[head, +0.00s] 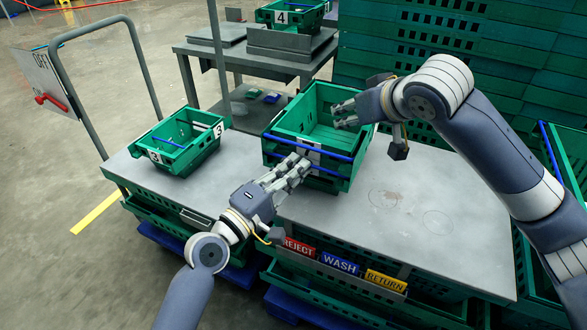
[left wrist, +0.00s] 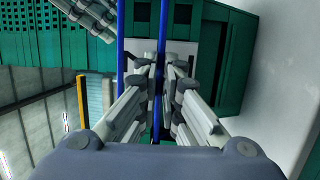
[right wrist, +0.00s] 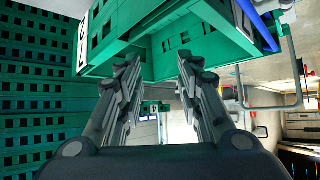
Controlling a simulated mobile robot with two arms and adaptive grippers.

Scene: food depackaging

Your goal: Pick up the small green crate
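A green crate (head: 282,149) with blue bars stands in the middle of the grey table. Another, lower-looking green crate (head: 172,159) marked 3 stands at the table's left; I cannot tell which one the task means. My left gripper (head: 302,163) is at the front of the middle crate. In the left wrist view its fingers (left wrist: 162,72) are close together around a blue bar (left wrist: 160,30). My right gripper (head: 340,113) is at the middle crate's right rear side. In the right wrist view its fingers (right wrist: 159,65) are apart, with the crate corner (right wrist: 148,60) just beyond.
The grey table (head: 400,240) is bare right of the middle crate. REJECT (head: 299,246), WASH (head: 340,264) and RETURN (head: 385,281) labels line its front. Behind are a crate marked 4 (head: 300,8) and stacked green crates (head: 465,45). A trolley handle (head: 140,65) rises at left.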

